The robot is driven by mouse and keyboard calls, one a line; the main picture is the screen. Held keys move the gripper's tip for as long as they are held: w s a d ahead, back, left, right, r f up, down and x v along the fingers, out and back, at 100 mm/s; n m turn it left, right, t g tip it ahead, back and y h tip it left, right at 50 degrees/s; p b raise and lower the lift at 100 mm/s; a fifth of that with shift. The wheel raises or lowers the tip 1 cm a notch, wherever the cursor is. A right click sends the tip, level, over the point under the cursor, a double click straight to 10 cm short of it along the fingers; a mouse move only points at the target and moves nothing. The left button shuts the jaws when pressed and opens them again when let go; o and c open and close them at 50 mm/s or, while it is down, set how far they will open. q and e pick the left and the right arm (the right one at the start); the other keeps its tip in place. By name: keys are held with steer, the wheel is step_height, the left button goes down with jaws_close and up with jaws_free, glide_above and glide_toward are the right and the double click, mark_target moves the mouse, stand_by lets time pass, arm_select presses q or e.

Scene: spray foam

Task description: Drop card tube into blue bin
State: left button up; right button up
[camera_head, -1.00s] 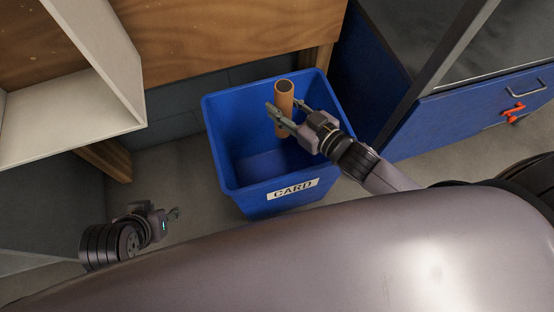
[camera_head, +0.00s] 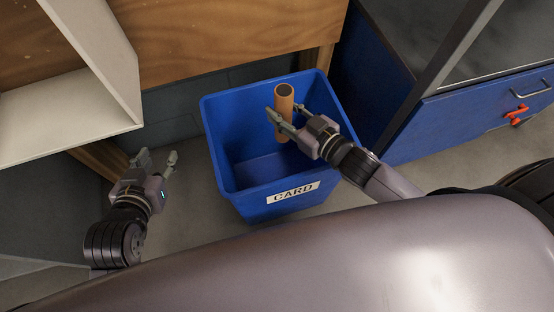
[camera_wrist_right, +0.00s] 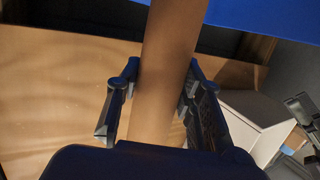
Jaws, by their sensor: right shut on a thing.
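The brown card tube (camera_head: 284,100) is upright over the open top of the blue bin (camera_head: 292,197), which has a CARD label on its front. My right gripper (camera_head: 285,118) is shut on the tube and holds it over the bin's opening. In the right wrist view the tube (camera_wrist_right: 168,70) runs between the fingers of the right gripper (camera_wrist_right: 157,100). My left gripper (camera_head: 157,165) is open and empty, left of the bin and apart from it.
A white shelf unit (camera_head: 105,60) stands at the left. A wooden panel (camera_head: 220,35) is behind the bin. A blue cabinet (camera_head: 450,120) with an orange clip (camera_head: 516,115) is at the right. Grey floor (camera_head: 190,215) shows around the bin.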

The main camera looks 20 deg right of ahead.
steer(key=o, duration=1.1)
steer(key=shift+o, duration=0.2)
steer(key=v, duration=1.2)
